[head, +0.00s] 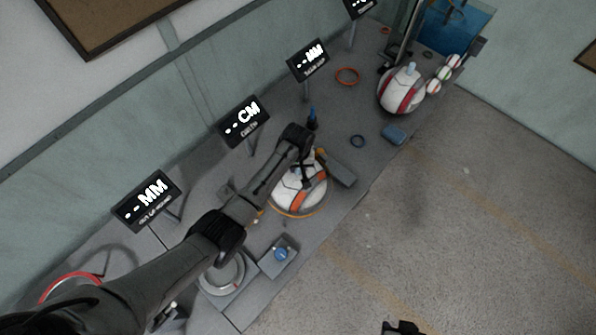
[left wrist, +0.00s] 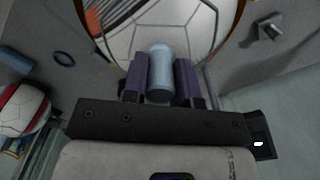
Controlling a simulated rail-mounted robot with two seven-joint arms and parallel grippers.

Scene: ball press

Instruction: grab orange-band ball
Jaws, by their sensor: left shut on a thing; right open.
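The orange-band ball (head: 300,194) is white with orange patches and sits on the bench, with an orange ring around its base. It also fills the top of the left wrist view (left wrist: 165,20). My left gripper (head: 308,172) is over the ball, partly hiding it. In the left wrist view its two purple-grey fingers (left wrist: 160,78) are shut on a light blue peg (left wrist: 159,70) at the ball. My right gripper (head: 405,328) shows only in part at the bottom edge of the head view; it is open, away from the bench.
A red-band ball (head: 401,90) with a blue peg stands farther along the bench, with several small balls beyond. A blue ring (head: 358,141), a blue block (head: 394,134) and a red-orange ring (head: 348,76) lie between. Display signs (head: 245,122) line the wall side. The floor is clear.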

